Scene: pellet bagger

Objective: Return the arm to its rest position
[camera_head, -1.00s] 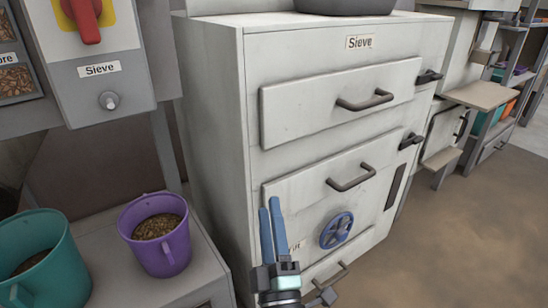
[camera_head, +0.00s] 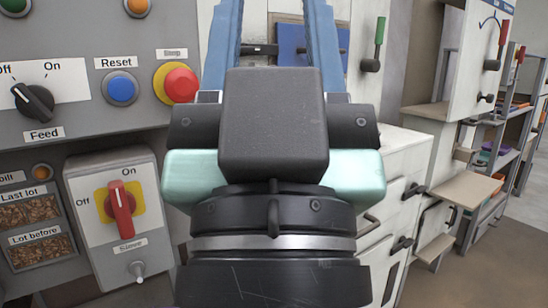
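My gripper (camera_head: 272,40) is large and close in front of the head camera, in the middle of the view. Its two blue fingers point up and stand wide apart, with nothing seen between them. The fingertips run past the top edge of the picture. The dark and pale-green hand and the black wrist below it hide much of the scene behind.
A grey control panel at left has a Feed knob (camera_head: 34,101), a blue Reset button (camera_head: 121,88) and a red stop button (camera_head: 181,83). Below is the red Sieve switch (camera_head: 121,210). The white cabinet (camera_head: 402,150) is partly hidden. Shelves (camera_head: 500,170) stand at right.

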